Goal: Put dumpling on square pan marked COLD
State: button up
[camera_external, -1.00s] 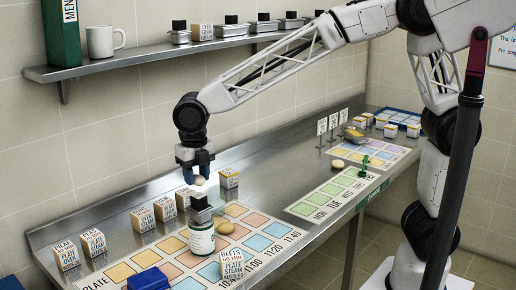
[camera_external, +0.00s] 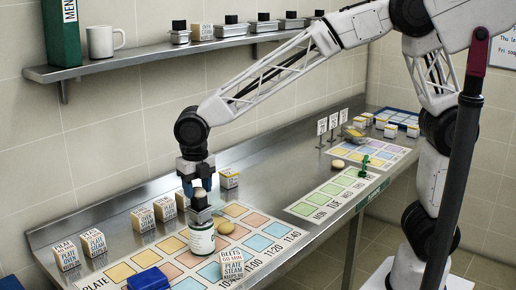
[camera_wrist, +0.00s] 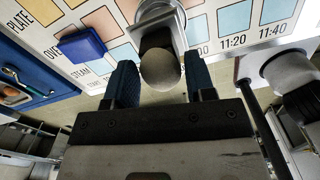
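No COLD marking is readable.
The can stands on a coloured grid mat (camera_external: 120,272). Labelled boxes stand behind it, and a BEETS box stack (camera_external: 232,266) stands in front. A blue block (camera_external: 149,280) lies at front left. A wall shelf (camera_external: 140,62) hangs above.

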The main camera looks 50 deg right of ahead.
aim_at(197, 188)
jog(key=shift+o, duration=1.1)
notch_tip(197, 188, up, 12)
jog(key=shift+r, duration=0.15)
dwell(0.6)
